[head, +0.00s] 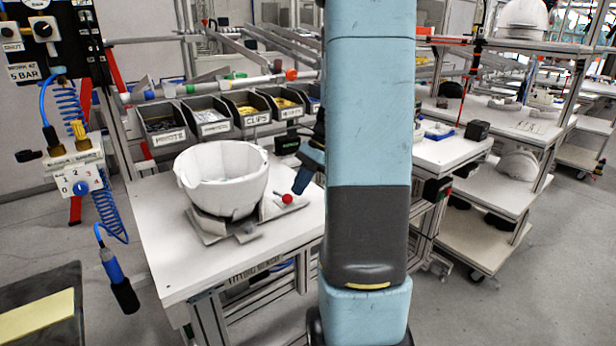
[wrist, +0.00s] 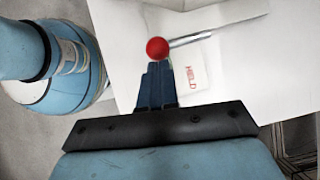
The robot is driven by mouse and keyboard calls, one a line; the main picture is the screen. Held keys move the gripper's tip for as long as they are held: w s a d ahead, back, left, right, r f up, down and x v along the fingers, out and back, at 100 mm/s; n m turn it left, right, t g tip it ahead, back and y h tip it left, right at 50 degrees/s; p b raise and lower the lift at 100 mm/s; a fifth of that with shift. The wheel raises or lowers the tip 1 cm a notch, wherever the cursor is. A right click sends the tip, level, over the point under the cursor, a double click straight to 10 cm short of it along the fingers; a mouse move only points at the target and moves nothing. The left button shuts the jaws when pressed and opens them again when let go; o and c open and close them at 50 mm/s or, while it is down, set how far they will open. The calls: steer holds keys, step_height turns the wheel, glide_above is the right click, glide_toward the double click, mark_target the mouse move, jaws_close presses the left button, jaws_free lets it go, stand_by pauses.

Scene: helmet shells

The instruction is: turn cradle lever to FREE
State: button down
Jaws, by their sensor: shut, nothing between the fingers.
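The cradle lever is a thin metal rod ending in a red ball knob (head: 287,198). In the wrist view the red knob (wrist: 157,48) sits just beyond my fingertips, and the rod (wrist: 190,39) runs right from it. A label reading HELD (wrist: 194,76) lies close below the rod; no FREE label is readable. My gripper (head: 298,189) is shut and empty, its blue fingers (wrist: 156,68) pointing at the knob; I cannot tell whether they touch it. A white helmet shell (head: 222,180), open side up, sits in the grey cradle (head: 245,232) left of the lever.
The cradle stands on a white workbench (head: 170,262). Bins of small parts (head: 213,128) line its back edge. A hanging blue tool (head: 118,280) and valve panel (head: 78,180) are left of the bench. Shelves with helmet shells (head: 518,168) stand right. The front of the bench is clear.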

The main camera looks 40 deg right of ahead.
steer(key=shift+a+f, duration=0.1)
steer(key=shift+a, duration=0.2)
